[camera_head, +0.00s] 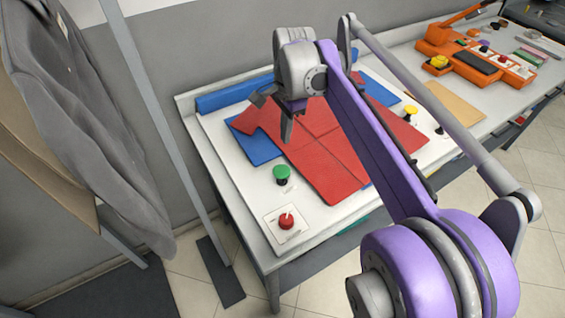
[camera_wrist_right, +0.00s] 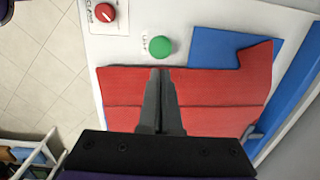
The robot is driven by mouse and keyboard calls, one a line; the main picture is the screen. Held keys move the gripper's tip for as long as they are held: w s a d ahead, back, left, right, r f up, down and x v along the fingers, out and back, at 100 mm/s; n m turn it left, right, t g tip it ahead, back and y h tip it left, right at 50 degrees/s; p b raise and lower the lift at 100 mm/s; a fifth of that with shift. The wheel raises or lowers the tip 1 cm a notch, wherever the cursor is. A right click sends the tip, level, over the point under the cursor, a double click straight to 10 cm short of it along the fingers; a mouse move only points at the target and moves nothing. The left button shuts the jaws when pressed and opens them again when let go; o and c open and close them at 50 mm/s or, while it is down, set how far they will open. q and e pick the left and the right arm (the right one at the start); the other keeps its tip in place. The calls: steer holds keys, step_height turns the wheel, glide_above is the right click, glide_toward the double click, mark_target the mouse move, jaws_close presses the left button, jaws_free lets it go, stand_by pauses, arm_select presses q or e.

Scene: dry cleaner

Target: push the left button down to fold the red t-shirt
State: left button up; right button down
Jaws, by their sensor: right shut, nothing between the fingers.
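The red t-shirt (camera_head: 322,160) lies spread flat on the blue folding board (camera_head: 262,147); it also shows in the wrist view (camera_wrist_right: 220,98). The green button (camera_head: 282,173) stands on the white table top at the left, near the shirt's edge, and shows in the wrist view (camera_wrist_right: 160,46). My right gripper (camera_head: 287,138) is shut and empty above the shirt, beyond the green button in the head view. In the wrist view its fingertips (camera_wrist_right: 160,74) point toward the green button, apart from it. My left gripper is out of view.
A red knob (camera_head: 286,221) on a white plate sits at the table's front left corner. A grey garment (camera_head: 85,125) hangs at the left beside a metal post (camera_head: 150,95). An orange machine (camera_head: 478,58) stands on the counter at the back right.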

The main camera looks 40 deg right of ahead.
mark_target(283, 172)
steer(key=f, duration=1.2)
steer(key=shift+w+a+f, duration=0.1)
steer(key=shift+w+a, duration=0.1)
steer(key=shift+w, duration=0.1)
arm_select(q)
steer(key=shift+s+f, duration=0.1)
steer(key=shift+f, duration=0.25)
arm_select(e)
step_height(283, 172, down, 5)
steer(key=b, duration=0.3)
steer(key=shift+s, duration=0.1)
steer(key=shift+s+a+r, duration=0.1)
steer(key=shift+r, duration=0.15)
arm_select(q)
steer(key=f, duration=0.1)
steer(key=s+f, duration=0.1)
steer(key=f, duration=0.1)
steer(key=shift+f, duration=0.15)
arm_select(e)
steer(key=shift+f, duration=0.1)
